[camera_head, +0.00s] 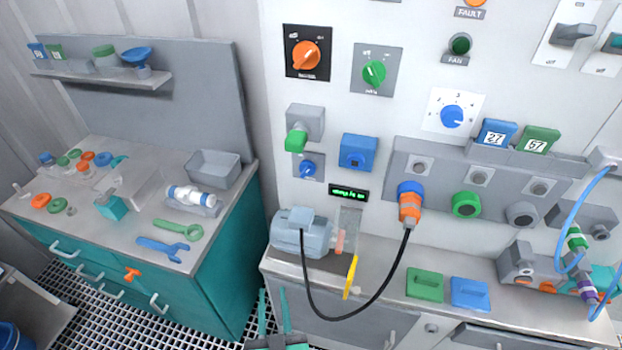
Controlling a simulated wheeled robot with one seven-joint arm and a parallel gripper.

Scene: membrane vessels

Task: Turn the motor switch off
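Two rotary switches sit side by side on the upper panel: an orange knob on a black plate (307,54) and a green knob on a grey plate (374,73). Their small labels are too blurred to tell which one is the motor switch. The orange knob's grip is tilted; the green knob's grip is near upright. A grey-blue motor (292,236) sits on the bench below, with a black cable running to an orange plug (410,206) in a blue socket. My gripper (273,301) is low at the bottom edge, far below the switches, its two teal fingers apart and nothing between them.
A blue numbered dial (452,116), a green lever valve (296,138) and a blue box (358,152) also sit on the panel. The black cable (346,316) loops over the bench front. A teal cabinet (215,282) with tools stands left.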

